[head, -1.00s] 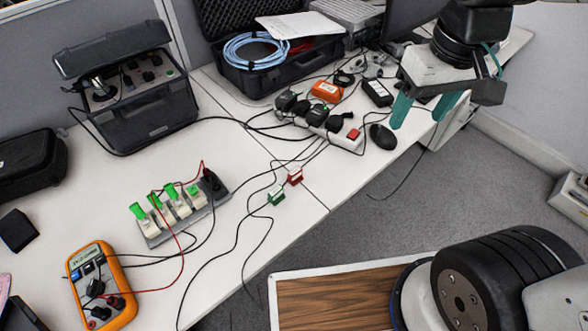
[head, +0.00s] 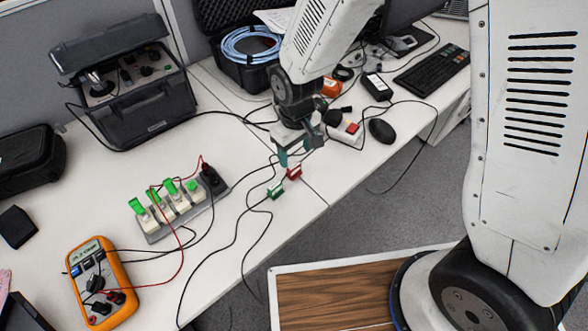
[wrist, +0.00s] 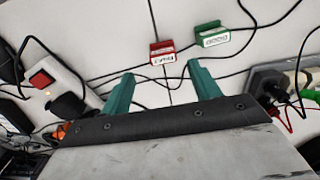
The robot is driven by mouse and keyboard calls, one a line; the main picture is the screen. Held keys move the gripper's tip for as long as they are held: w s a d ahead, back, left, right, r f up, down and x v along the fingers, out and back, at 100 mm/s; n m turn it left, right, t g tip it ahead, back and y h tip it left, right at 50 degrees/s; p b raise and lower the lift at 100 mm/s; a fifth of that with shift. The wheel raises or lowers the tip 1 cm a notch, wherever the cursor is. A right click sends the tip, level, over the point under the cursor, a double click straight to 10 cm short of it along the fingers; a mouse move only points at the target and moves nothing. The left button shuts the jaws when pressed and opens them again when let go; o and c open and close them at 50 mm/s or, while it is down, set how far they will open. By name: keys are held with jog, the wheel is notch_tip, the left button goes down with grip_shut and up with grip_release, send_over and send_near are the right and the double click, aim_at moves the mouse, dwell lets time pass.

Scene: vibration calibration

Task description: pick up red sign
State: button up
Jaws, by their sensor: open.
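The red sign (head: 294,172) is a small red stand with a white label, on the white table near its front edge. It also shows in the wrist view (wrist: 163,52), just beyond the gap between my fingertips. A similar green sign (head: 275,191) stands next to it, and in the wrist view (wrist: 211,36) it is to the right of the red one. My gripper (head: 295,155) has green fingers, is open and empty, and hangs just behind the red sign. In the wrist view my gripper (wrist: 160,76) has its fingers spread apart. It does not touch the sign visibly.
Black cables run across the table (head: 225,150) around the signs. A power strip (head: 345,137) and mouse (head: 382,132) lie to the right. A switch block (head: 175,210) and orange multimeter (head: 98,283) are on the left. The table's front edge is close.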

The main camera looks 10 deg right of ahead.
aim_at(294, 165)
jog(key=f, duration=0.6)
jog(key=shift+s+a+f, duration=0.1)
jog(key=shift+s+a, duration=0.05)
jog(key=shift+a, duration=0.1)
jog(key=c, duration=1.1)
